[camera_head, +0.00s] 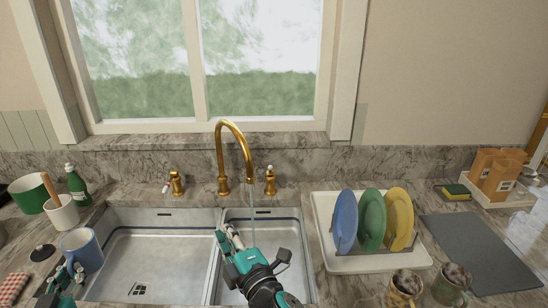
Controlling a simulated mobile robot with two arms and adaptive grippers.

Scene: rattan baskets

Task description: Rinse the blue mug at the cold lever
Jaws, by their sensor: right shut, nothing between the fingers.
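The blue mug (84,246) is upright at the left edge of the left sink basin. My left gripper (70,271) is at its handle side and appears shut on it; the fingers are small and partly hidden. A thin stream of water (252,213) falls from the spout. One gold lever (269,182) stands right of the faucet and another, with a reddish mark (175,184), left of it. I cannot read their labels.
The left basin (150,250) is empty. A white rack (345,262) with blue, green and yellow plates stands right of the right basin (285,235). Two patterned mugs (404,287) are at the front right. A green bottle (77,186) and pots (62,213) stand at left.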

